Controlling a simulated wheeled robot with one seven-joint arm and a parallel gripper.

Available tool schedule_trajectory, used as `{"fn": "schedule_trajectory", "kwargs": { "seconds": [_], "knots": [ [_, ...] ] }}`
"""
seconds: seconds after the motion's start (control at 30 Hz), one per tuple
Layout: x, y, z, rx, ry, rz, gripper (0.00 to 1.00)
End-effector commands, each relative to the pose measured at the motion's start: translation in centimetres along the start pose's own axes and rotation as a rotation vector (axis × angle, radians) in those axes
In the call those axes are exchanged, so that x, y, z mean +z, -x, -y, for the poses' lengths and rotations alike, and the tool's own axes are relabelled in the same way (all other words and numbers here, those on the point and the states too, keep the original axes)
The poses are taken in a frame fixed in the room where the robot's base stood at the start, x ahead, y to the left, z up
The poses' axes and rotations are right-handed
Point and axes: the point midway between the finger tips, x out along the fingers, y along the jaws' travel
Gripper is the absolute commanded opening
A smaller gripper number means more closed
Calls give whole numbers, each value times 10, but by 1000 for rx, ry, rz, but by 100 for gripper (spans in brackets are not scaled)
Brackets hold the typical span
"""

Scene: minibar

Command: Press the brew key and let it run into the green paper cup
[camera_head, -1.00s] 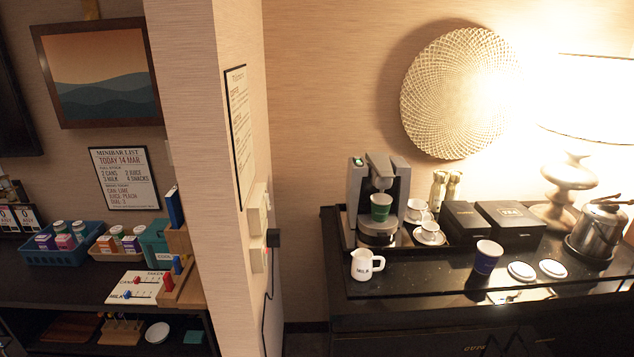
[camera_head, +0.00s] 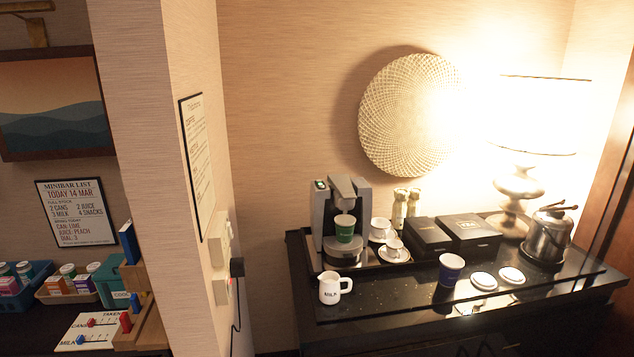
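The green paper cup (camera_head: 344,229) stands upright under the spout of the grey coffee machine (camera_head: 325,215), at the left end of the black counter. A small green-lit key (camera_head: 320,184) shows on the top left of the machine; I take it to be the brew key. Whether any coffee is running into the cup cannot be made out. My gripper is not in view.
A white milk jug (camera_head: 331,290) stands in front of the machine. A blue paper cup (camera_head: 450,269), white lids (camera_head: 484,281), white cups on saucers (camera_head: 394,252), black boxes (camera_head: 428,237) and a kettle (camera_head: 546,238) share the counter (camera_head: 390,294). A wall corner (camera_head: 185,150) juts out at left.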

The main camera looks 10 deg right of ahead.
Motion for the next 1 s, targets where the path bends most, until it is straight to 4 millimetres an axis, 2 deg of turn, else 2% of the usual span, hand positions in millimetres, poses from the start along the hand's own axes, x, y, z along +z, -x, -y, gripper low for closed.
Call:
{"fn": "schedule_trajectory", "kwargs": {
  "seconds": [0.03, 0.1, 1.0],
  "knots": [
    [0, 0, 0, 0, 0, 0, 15],
    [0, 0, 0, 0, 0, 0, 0],
    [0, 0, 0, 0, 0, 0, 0]
  ]
}}
